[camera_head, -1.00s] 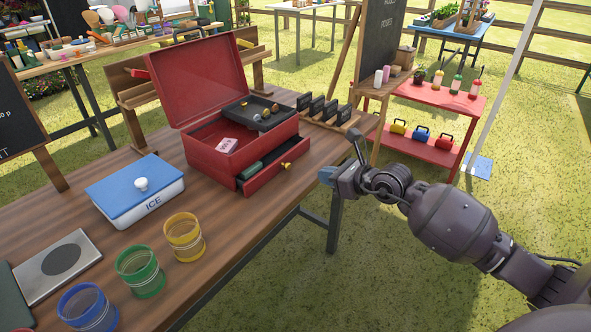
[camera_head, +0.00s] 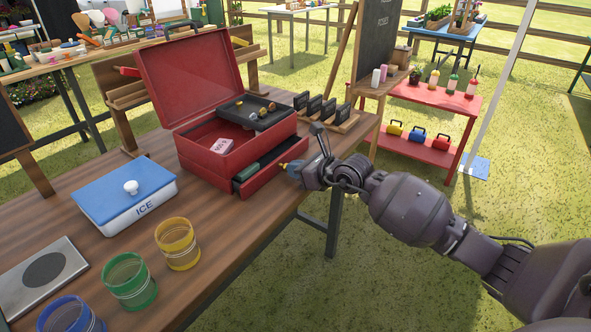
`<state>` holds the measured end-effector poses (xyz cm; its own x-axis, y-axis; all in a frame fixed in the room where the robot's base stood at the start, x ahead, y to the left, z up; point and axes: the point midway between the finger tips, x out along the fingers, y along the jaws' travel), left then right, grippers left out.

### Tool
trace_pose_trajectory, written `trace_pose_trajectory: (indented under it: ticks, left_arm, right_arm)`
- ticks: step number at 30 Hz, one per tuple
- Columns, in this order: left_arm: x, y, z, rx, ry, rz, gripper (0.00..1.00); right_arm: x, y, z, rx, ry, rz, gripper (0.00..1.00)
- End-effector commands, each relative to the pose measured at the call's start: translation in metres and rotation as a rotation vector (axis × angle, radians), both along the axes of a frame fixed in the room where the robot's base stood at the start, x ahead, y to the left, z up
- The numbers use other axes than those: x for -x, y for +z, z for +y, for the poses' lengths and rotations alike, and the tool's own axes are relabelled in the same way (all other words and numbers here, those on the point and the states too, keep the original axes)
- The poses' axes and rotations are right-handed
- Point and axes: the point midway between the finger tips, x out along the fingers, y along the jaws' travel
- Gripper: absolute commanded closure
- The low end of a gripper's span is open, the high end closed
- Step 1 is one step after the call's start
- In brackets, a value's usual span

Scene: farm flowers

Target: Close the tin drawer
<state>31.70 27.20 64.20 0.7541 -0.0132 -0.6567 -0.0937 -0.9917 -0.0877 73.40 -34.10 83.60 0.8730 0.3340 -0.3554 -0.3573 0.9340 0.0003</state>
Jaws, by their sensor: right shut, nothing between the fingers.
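The red tin box (camera_head: 207,150) stands on the wooden table with its lid (camera_head: 188,78) raised. Its lower drawer (camera_head: 268,178) is pulled partly out at the front, with a dark green item (camera_head: 246,171) inside. The drawer's brass knob (camera_head: 284,166) shows only in part beside my gripper. My right gripper (camera_head: 291,171) is shut and empty, with its blue tip at the drawer front by the knob. I cannot tell whether it touches. My left gripper is not in view.
A blue-lidded ICE box (camera_head: 125,204) and yellow (camera_head: 177,244), green (camera_head: 130,281) and blue (camera_head: 70,315) cups stand on the table (camera_head: 225,232). A slotted wooden rack (camera_head: 335,119) is behind the drawer. A red shelf cart (camera_head: 430,101) stands beyond.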

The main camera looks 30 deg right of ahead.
Motion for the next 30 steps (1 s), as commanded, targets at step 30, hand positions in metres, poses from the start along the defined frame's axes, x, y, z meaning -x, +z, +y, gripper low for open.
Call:
trace_pose_trajectory:
  ticks: [30]
  left_arm:
    - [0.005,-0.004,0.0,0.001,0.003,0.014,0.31]
  right_arm:
    - [-0.041,0.003,0.017,-0.001,-0.001,-0.006,1.0]
